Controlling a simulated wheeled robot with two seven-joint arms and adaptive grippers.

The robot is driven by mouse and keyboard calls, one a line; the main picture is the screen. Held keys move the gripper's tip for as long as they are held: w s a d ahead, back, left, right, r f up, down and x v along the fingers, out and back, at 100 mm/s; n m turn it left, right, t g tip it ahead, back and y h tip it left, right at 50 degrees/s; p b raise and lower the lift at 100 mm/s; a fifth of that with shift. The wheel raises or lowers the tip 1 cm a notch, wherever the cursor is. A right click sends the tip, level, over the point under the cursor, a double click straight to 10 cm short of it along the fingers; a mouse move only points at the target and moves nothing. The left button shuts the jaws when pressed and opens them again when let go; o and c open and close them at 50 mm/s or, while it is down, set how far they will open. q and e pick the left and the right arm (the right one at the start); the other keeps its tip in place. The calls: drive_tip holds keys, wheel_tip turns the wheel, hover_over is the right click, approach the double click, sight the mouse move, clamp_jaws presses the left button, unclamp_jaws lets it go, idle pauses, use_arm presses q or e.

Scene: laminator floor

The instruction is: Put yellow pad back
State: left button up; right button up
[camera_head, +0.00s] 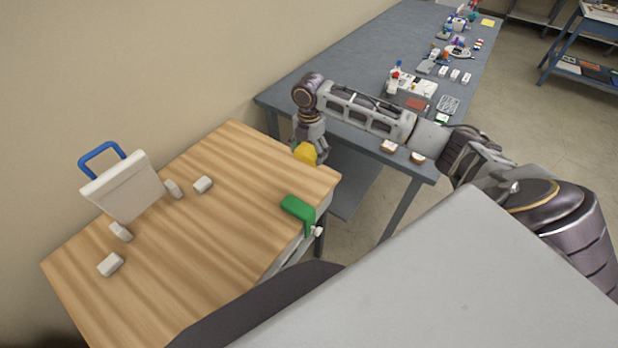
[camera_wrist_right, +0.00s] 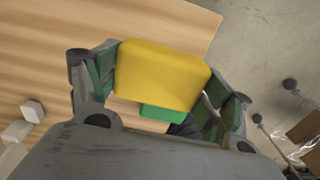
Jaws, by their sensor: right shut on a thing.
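The yellow pad (camera_head: 306,153) is in my right gripper (camera_head: 308,147), above the far right corner of the wooden table in the head view. In the right wrist view the yellow pad (camera_wrist_right: 162,75) fills the space between the two fingers of the right gripper (camera_wrist_right: 160,85), which is shut on it. A green piece (camera_head: 298,208) lies at the wooden table's right edge; a green piece also shows below the pad in the wrist view (camera_wrist_right: 163,112). My left gripper is not in view.
The wooden table (camera_head: 215,250) holds a white board with a blue handle (camera_head: 125,187) and several small white blocks (camera_head: 203,184). A grey-blue table (camera_head: 350,60) with many small items stands behind. The wooden table's middle is clear.

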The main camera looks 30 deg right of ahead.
hover_over(309, 177)
drive_tip(key=shift+f, duration=3.15)
drive_tip(key=shift+f+p, duration=0.4)
drive_tip(key=shift+f, duration=1.45)
drive_tip(key=shift+f, duration=0.1)
drive_tip(key=o, duration=1)
drive_tip(key=shift+c, duration=0.2)
wheel_tip(309, 177, up, 12)
drive_tip(key=shift+r+b, duration=0.1)
drive_tip(key=shift+b, duration=0.4)
